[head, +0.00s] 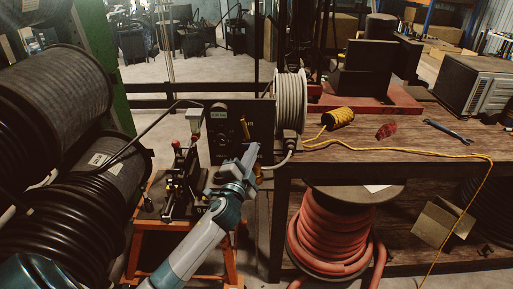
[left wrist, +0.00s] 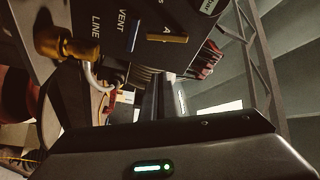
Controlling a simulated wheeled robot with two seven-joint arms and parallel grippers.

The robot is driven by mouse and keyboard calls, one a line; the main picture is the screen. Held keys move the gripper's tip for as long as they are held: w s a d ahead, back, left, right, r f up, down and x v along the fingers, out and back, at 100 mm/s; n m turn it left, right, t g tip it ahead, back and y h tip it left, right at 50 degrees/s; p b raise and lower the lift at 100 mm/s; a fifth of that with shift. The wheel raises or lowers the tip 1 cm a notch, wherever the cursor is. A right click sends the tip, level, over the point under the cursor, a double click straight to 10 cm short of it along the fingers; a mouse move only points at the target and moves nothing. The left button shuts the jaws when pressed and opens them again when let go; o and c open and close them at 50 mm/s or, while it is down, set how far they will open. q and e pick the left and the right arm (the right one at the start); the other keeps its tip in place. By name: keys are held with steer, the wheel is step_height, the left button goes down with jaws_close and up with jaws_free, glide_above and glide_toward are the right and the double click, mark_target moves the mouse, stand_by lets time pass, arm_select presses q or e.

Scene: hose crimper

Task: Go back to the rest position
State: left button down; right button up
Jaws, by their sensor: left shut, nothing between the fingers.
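My left arm reaches in from the lower left in the head view. My left gripper (head: 250,153) is shut and empty, in front of the lower right part of the black control panel (head: 223,128). In the left wrist view the panel (left wrist: 140,15) shows close up, with VENT and LINE labels, a yellow lever (left wrist: 167,37) and a brass fitting (left wrist: 55,42). I cannot tell whether the gripper touches the panel. My right gripper is in neither view.
The crimper (head: 180,180) stands on an orange stand left of my gripper. Large black hose reels (head: 60,120) fill the left side. A wooden workbench (head: 400,150) is at right, with a red hose reel (head: 330,235) beneath. A pale hose coil (head: 290,103) hangs beside the panel.

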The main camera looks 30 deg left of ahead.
arm_select(q)
steer(key=shift+s+d, duration=0.15)
steer(key=shift+s, duration=0.35)
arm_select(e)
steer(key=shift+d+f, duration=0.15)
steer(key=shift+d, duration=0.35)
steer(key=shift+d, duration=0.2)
arm_select(q)
steer(key=shift+f, duration=0.1)
